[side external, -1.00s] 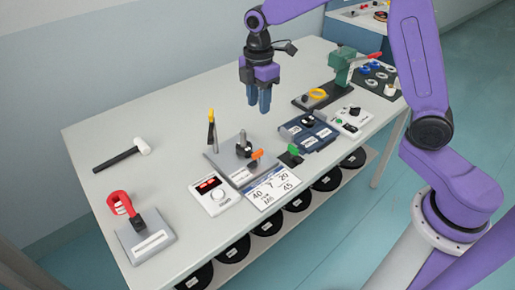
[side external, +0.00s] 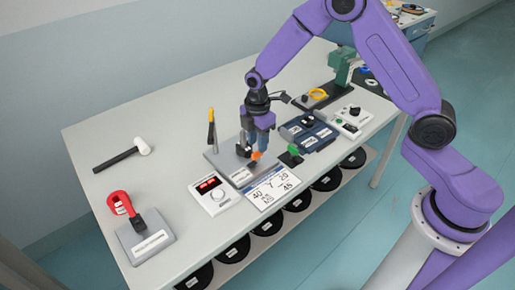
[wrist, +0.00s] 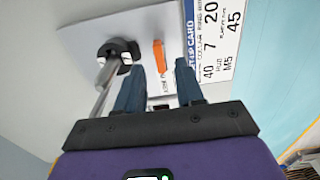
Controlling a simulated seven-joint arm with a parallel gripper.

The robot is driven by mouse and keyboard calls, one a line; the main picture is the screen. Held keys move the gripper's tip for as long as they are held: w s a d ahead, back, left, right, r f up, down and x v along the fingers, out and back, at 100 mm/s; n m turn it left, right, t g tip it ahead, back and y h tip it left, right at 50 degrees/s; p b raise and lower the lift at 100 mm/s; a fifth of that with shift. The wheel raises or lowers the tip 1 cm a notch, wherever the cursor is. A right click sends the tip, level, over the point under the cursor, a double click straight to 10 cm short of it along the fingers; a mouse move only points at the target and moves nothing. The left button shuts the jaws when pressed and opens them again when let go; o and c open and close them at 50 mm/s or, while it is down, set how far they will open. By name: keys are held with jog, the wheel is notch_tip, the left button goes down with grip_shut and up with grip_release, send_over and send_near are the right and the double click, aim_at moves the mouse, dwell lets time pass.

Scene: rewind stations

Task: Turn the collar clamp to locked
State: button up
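The collar clamp sits on a grey base plate (side external: 215,160). Its orange lever (side external: 257,155) shows just below my gripper (side external: 257,142). In the wrist view the orange lever (wrist: 158,53) lies in line with the gap between the two blue fingers (wrist: 161,68), which are open and apart. I cannot tell whether the fingertips are at the lever's height. A black collar (wrist: 118,48) on a metal post stands to the left of the lever. The lever's locked mark cannot be read.
A white card (side external: 272,187) with numbers lies in front of the plate. A box with a red display (side external: 213,194) stands left of it, and a green-handled piece (side external: 291,156) to the right. A thin yellow-and-black tool (side external: 211,128) stands upright behind the plate.

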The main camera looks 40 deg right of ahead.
aim_at(255, 159)
jog(key=shift+f, duration=1.75)
grip_shut()
